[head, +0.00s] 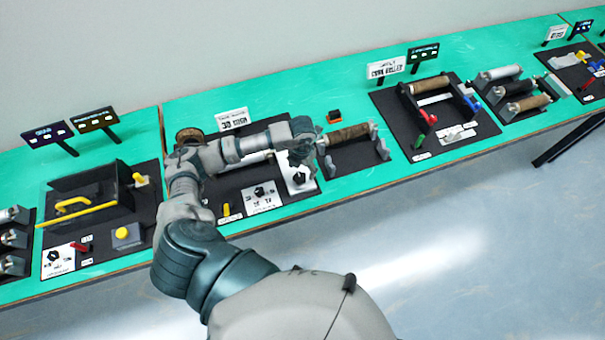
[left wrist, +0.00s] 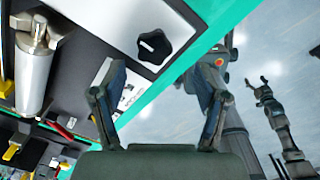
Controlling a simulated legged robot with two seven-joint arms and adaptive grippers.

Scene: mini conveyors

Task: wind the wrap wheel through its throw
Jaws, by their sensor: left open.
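My left gripper (head: 303,150) hangs over the right part of the dark station with the white sign, in the head view. In the left wrist view my left gripper (left wrist: 160,78) is open, its two fingers wide apart with nothing between them. A black lobed knob (left wrist: 154,46) on a white plate lies beyond the fingertips, apart from them; it also shows in the head view (head: 299,178). I cannot tell whether this knob is the wrap wheel. My right gripper (left wrist: 263,90) shows small in the left wrist view, fingers spread, over the floor.
A second black knob (head: 260,191) and a yellow lever (head: 226,210) sit on the same station. A brown roller (head: 347,135) stands to the right. A black box with yellow handles (head: 90,200) is at left. My arm hides part of the station. Grey floor lies in front.

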